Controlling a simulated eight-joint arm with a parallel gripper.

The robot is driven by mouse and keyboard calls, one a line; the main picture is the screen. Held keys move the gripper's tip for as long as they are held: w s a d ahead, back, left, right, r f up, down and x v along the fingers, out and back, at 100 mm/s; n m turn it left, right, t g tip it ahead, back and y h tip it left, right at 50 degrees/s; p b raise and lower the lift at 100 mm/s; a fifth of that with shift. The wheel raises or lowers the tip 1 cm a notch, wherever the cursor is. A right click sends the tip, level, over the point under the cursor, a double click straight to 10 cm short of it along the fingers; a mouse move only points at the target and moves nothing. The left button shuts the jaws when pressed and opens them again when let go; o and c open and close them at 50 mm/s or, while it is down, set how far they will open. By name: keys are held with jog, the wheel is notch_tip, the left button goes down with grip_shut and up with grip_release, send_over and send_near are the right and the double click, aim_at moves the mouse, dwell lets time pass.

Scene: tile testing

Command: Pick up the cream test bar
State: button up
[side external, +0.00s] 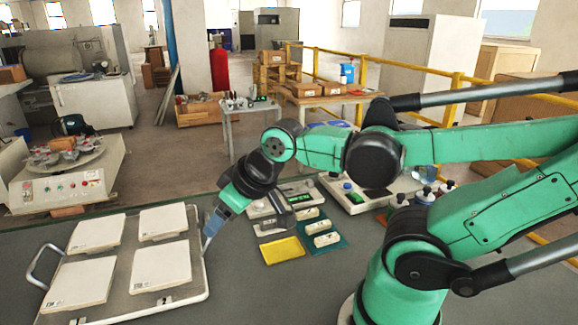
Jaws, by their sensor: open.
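Three cream test bars lie in a row on a dark green mat (341,246) on the bench, right of my gripper. The nearest cream bar (327,240) and the middle cream bar (318,226) show dark marks. My gripper (208,241) points down beside the right edge of the white-framed tile rack, well left of the bars. It is open, and I see nothing between its fingers. Whether it touches the rack edge I cannot tell.
The rack (205,285) holds several square cream tiles (161,267) at left. A yellow tray (283,250) lies between the gripper and the mat. Devices (352,198) and bottles (424,195) stand behind the mat. The grey bench (265,295) is clear in front.

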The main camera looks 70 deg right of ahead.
jog(key=n+g+y, duration=0.1)
jog(key=n+g, duration=0.5)
jog(key=n, duration=0.3)
send_over(308, 211)
jog(key=f, duration=0.7)
jog(key=shift+s+d+f, duration=0.15)
jog(key=shift+s+f, duration=0.15)
jog(key=shift+s, duration=0.05)
jog(key=shift+d+f, duration=0.1)
jog(key=shift+f, duration=0.2)
jog(key=shift+w+a+f, duration=0.15)
jog(key=shift+f, duration=1.1)
jog(key=shift+w+a+f, duration=0.1)
jog(key=shift+a+f, duration=0.05)
jog(key=shift+f, duration=1.1)
grip_shut()
